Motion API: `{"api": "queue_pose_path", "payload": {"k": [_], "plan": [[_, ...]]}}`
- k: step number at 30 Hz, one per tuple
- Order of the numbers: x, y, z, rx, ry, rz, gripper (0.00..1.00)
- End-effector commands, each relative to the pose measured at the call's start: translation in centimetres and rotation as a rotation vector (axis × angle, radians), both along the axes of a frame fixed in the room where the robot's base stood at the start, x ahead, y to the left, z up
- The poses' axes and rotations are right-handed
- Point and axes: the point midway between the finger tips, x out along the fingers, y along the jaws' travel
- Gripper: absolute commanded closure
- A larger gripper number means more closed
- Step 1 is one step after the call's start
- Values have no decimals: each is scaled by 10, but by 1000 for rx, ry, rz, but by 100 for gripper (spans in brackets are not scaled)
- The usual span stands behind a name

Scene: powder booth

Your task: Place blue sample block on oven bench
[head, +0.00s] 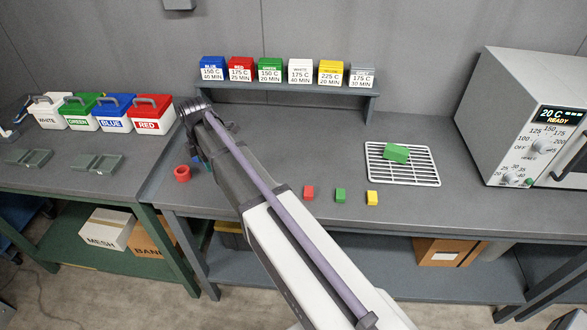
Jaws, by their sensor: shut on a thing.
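My gripper (198,150) is above the left end of the oven bench (262,140), mostly hidden behind my own arm. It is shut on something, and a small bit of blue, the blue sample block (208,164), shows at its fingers. The block's underside and its gap to the bench are hidden. Small red (308,193), green (340,195) and yellow (372,197) blocks stand in a row on the bench, right of my arm.
The oven (520,120) stands at the right. A red ring-shaped piece (182,173) is near my gripper. Labelled boxes line a shelf (290,88); lidded bins (148,115) stand left. Bench between row and shelf is clear.

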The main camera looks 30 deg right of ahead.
Motion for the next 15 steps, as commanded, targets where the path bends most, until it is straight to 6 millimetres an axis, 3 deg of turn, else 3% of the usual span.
{"api": "queue_pose_path", "payload": {"k": [5, 11, 15], "plan": [[0, 0, -13, 0, 0, -1, 77], [0, 0, -64, 0, 0, -1, 77], [0, 0, -66, 0, 0, -1, 77]]}}
